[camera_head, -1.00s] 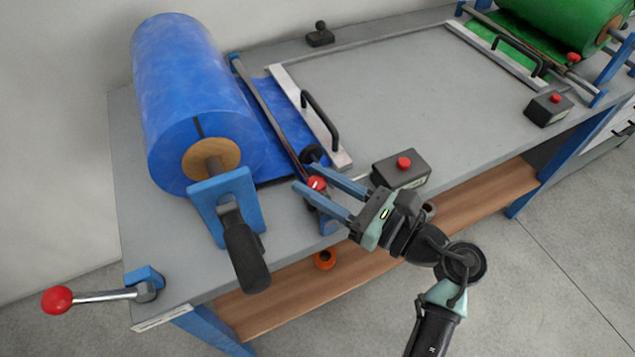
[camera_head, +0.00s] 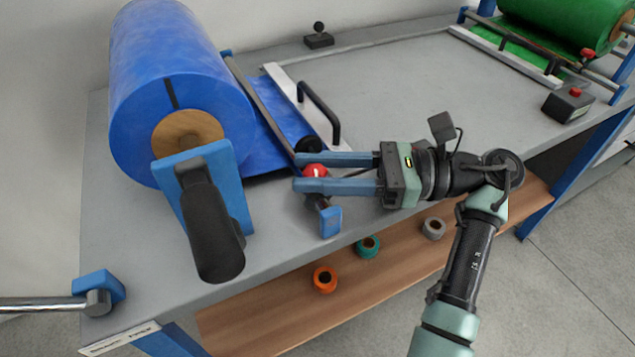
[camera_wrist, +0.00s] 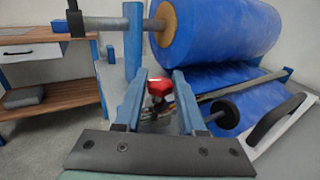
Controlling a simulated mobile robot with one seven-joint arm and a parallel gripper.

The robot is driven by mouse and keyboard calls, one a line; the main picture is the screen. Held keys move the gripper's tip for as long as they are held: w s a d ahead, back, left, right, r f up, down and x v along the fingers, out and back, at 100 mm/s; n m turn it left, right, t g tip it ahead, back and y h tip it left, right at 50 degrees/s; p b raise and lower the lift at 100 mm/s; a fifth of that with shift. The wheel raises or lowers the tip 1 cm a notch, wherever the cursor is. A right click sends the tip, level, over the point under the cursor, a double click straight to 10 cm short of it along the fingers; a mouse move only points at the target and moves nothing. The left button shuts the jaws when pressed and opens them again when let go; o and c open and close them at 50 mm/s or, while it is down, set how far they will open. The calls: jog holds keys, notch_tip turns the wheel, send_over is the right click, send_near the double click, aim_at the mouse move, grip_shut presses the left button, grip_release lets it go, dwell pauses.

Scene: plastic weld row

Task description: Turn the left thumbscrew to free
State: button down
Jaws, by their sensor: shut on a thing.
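The left thumbscrew is a red knob (camera_head: 315,171) with a white mark, at the front end of the bar beside the blue roll. My gripper (camera_head: 300,173) reaches it from the right, with one blue finger on each side, shut on it. In the wrist view the red knob (camera_wrist: 160,87) shows between the fingertips (camera_wrist: 160,80). The near finger partly covers the knob in the head view. A blue bracket (camera_head: 330,220) stands just below it.
The blue roll (camera_head: 180,80) and a black crank handle (camera_head: 213,235) are left of my gripper. A white bar with a black handle (camera_head: 322,110) lies behind. A green roll (camera_head: 570,25) is far right. Several tape rolls, one orange (camera_head: 325,279), sit on the lower shelf. The tabletop middle is clear.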

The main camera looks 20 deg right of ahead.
aim_at(316, 169)
jog(key=shift+f, duration=0.1)
dwell(0.5)
jog(key=c, duration=0.5)
grip_release()
notch_tip(316, 169, up, 10)
jog(key=shift+r+p, duration=0.1)
jog(key=shift+p, duration=0.7)
